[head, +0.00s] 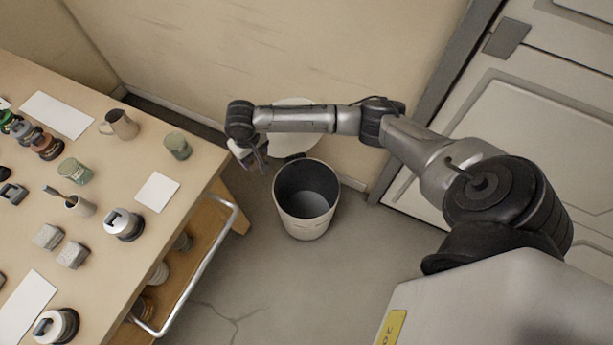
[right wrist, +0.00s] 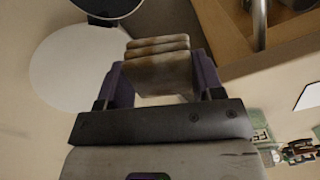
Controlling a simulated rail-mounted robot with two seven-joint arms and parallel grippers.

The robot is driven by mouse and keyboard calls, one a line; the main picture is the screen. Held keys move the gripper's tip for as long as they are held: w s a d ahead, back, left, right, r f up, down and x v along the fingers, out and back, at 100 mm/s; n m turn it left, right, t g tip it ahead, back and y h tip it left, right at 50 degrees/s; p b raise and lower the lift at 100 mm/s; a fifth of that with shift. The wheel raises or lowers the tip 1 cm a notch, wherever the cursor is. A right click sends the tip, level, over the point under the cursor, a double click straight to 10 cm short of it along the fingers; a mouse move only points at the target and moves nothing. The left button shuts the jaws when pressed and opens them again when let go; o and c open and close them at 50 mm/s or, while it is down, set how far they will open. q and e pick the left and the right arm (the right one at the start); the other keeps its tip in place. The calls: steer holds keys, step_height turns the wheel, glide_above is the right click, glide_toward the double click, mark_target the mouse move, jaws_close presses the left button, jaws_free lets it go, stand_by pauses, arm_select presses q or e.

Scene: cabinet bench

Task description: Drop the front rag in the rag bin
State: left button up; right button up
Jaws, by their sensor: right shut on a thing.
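My right gripper (head: 252,156) is to the left of the rag bin (head: 307,225) in the head view, above the floor between the bench and the bin. In the right wrist view it (right wrist: 155,80) is shut on a folded, brown-stained rag (right wrist: 158,62), held between its two purple fingers. The rag is hard to make out in the head view. The bin is a pale round bucket with an open top and dark inside; its dark rim (right wrist: 105,20) shows at the top left of the right wrist view. My left gripper is not in view.
The wooden bench (head: 205,165) at the left carries mugs, jars, white sheets and small grey blocks (head: 72,254). A metal rail (head: 205,270) runs along its side. A white round object (head: 300,140) is behind the bin. Floor in front of the bin is clear.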

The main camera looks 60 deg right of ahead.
arm_select(q)
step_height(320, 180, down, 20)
steer(key=b, duration=1.7)
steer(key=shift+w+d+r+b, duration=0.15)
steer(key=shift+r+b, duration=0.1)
steer(key=shift+b, duration=0.15)
arm_select(e)
steer(key=s+d+f, duration=0.3)
steer(key=d+f, duration=0.1)
steer(key=f, duration=0.7)
steer(key=s+d+f+m, duration=0.1)
steer(key=s+d+f, duration=0.3)
steer(key=f, duration=0.7)
steer(key=s+d+f, duration=0.3)
steer(key=d+f, duration=0.3)
steer(key=f, duration=0.5)
steer(key=shift+s, duration=0.15)
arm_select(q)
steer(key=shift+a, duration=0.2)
arm_select(e)
steer(key=o, duration=0.9)
steer(key=shift+o, duration=0.2)
arm_select(q)
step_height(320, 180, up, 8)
steer(key=p, duration=0.8)
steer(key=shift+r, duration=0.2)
arm_select(e)
step_height(320, 180, up, 14)
